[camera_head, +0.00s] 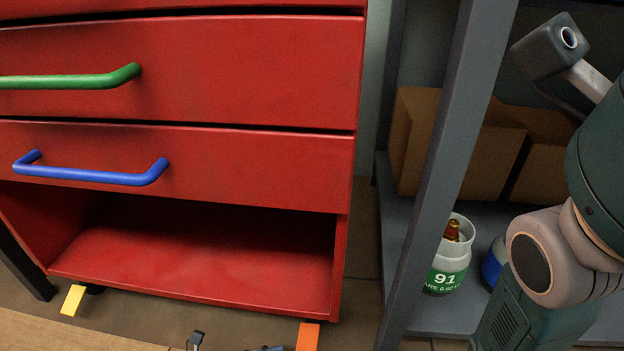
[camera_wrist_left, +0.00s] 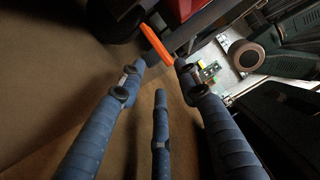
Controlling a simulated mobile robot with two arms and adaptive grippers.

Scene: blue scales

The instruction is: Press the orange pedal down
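The orange pedal (camera_head: 308,336) sticks out under the right front corner of the red cabinet, at the bottom edge of the head view. It also shows in the left wrist view (camera_wrist_left: 157,45) as a slanted orange bar just beyond my fingertips. My left gripper (camera_wrist_left: 159,76) is open and empty, its blue fingers spread. In the head view only dark tips of my left gripper (camera_head: 231,344) show at the bottom edge, left of the pedal. I cannot tell if a finger touches the pedal. My right gripper is not in view; part of my right arm shows at the right.
The red cabinet (camera_head: 200,255) has a green handle (camera_head: 70,80), a blue handle (camera_head: 90,176) and an open bottom compartment. A yellow pedal (camera_head: 73,300) is at its left. A grey shelf post (camera_head: 440,170) stands right, with boxes (camera_head: 490,160) and a white-green container (camera_head: 447,270) behind.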

